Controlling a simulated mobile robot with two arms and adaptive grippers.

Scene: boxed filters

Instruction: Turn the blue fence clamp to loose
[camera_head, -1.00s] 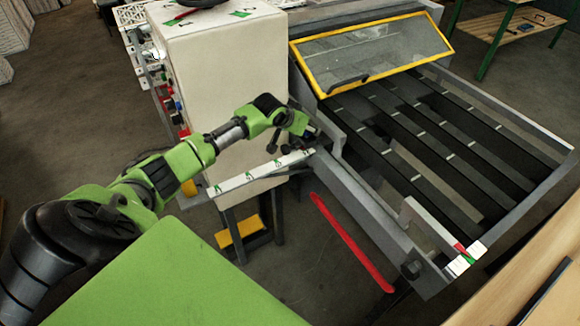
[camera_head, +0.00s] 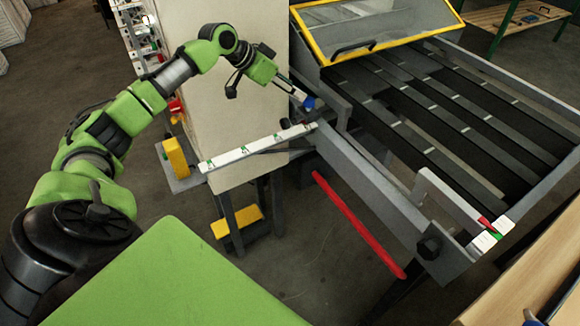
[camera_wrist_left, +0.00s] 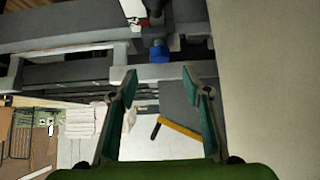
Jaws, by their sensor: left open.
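The blue fence clamp (camera_head: 309,103) shows as a small blue knob at the machine's near left corner, by the end of the white marked rail (camera_head: 255,147). In the left wrist view the clamp (camera_wrist_left: 159,53) is just beyond the gap between my fingers. My left gripper (camera_head: 299,94) is close to the clamp, coming from the upper left. In the left wrist view my left gripper (camera_wrist_left: 158,78) is open with nothing between its fingers. Whether the fingertips touch the clamp I cannot tell. My right gripper is in neither view.
A large pale cabinet (camera_head: 228,125) stands behind and below my left arm. The slatted machine bed (camera_head: 450,130) and the yellow-framed clear guard (camera_head: 385,25) lie to the right. A red bar (camera_head: 358,225) runs below the front rail. A green surface (camera_head: 160,285) is at the bottom left.

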